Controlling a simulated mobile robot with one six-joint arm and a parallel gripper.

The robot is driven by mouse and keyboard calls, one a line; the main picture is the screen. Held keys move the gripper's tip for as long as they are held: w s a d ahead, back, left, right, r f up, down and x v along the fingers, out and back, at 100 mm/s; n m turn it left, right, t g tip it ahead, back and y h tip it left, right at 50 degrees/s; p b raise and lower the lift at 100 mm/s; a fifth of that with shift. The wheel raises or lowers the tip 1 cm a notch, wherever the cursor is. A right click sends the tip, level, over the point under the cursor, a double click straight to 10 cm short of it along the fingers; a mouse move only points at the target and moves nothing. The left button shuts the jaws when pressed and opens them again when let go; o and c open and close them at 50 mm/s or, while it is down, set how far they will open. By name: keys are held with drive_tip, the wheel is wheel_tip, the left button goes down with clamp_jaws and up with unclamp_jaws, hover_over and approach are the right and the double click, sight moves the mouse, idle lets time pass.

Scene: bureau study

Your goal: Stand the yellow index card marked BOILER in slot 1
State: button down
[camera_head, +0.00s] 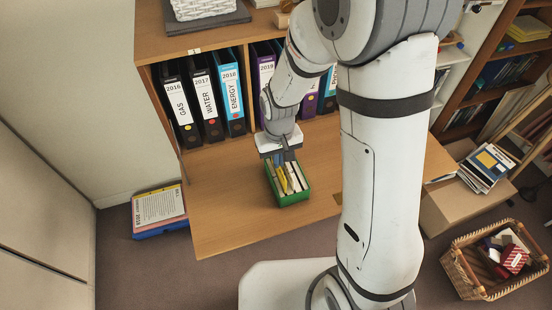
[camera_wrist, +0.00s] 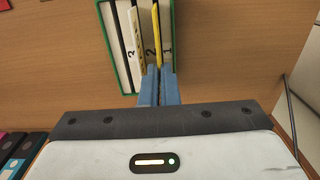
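The green card box (camera_head: 293,202) stands on the wooden desk flap, and in the wrist view its green rim (camera_wrist: 106,40) surrounds dark slots and pale dividers numbered 1, 2 and 3. A bright yellow card (camera_wrist: 155,22) shows nearly edge-on, upright between the figures 2 and 1; it also shows in the head view (camera_head: 281,180). Its BOILER marking cannot be read. My gripper (camera_wrist: 159,72) is over the box, its two blue fingers close together on either side of the yellow card's near end. Whether the card touches the slot bottom is hidden.
Another pale yellow-edged card (camera_wrist: 132,22) stands near the figure 3. Binders including GAS (camera_head: 181,106), WATER (camera_head: 207,100) and ENERGY (camera_head: 232,94) stand behind the flap. A wicker basket (camera_head: 470,285) is on the floor right. The flap left of the box is clear.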

drive_tip(key=shift+f+b, duration=0.75)
drive_tip(key=shift+f, duration=0.25)
idle(0.3)
drive_tip(key=c, duration=2.1)
unclamp_jaws()
drive_tip(key=o, duration=0.4)
drive_tip(key=shift+o, duration=0.6)
drive_tip(key=o, duration=0.4)
drive_tip(key=shift+o, duration=0.2)
drive_tip(key=shift+r, duration=0.15)
drive_tip(key=shift+w+r+p, duration=0.1)
drive_tip(key=shift+r+p, duration=2.7)
drive_tip(key=shift+r, duration=1.1)
